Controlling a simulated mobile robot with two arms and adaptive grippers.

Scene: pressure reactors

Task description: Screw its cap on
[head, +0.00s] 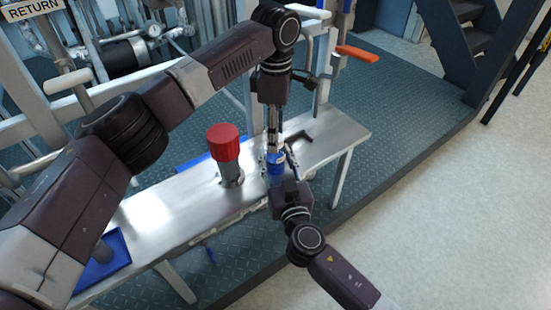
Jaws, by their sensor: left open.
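A small blue cylindrical piece (276,163) is between my two grippers, over the metal bench. I cannot tell whether it is a cap or a vessel. My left gripper (274,143) comes down from above, open, with its fingers close to the top of the blue piece. My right gripper (277,167) reaches in from below right, with its fingers beside the blue piece. Whether they press on it is too small to tell. A grey metal reactor body (231,174) with a large red cap (223,142) on top stands upright on the bench, left of the grippers.
The steel bench (180,218) has bare room left of the reactor. A blue tray (104,262) is at its left end. A black tool-like item (300,137) lies near the right end. Pipes, a gauge (154,31) and an orange handle (357,53) stand behind.

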